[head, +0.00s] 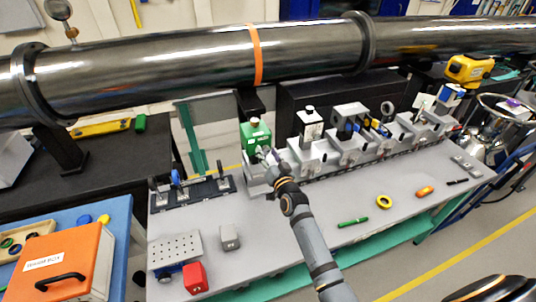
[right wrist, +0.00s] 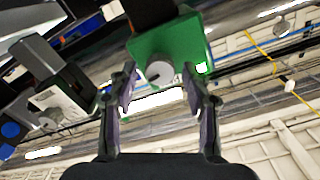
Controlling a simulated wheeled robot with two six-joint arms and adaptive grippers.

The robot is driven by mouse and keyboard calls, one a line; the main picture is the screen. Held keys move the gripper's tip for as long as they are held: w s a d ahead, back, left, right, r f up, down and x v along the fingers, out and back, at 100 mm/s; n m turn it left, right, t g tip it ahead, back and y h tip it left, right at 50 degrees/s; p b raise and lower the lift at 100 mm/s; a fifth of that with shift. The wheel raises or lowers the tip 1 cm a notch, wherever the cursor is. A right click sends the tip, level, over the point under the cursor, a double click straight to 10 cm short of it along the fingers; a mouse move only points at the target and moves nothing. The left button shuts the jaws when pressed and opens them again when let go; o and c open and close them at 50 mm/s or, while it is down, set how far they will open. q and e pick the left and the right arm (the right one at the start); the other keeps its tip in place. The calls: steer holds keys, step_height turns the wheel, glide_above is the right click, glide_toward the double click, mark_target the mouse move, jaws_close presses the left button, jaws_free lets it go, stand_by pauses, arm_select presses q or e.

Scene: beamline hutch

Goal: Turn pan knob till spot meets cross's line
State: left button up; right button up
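A green box (head: 255,134) stands at the left end of the row of grey devices on the bench, under the big pipe. In the right wrist view the green box (right wrist: 188,40) carries a round grey knob (right wrist: 159,73) with a dark mark. My right gripper (head: 264,154) is at the front of the green box. In the right wrist view its fingers (right wrist: 159,80) are open, one on each side of the knob, with visible gaps. I cannot make out a spot or cross. My left gripper is not in view.
The steel pipe (head: 190,68) runs above the bench. Grey mounts (head: 345,150) stand right of the green box. The bench front is mostly free.

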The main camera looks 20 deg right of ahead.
steer(key=shift+s, duration=0.2)
steer(key=s, duration=1.1)
steer(key=shift+s+d, duration=0.2)
steer(key=shift+s, duration=0.1)
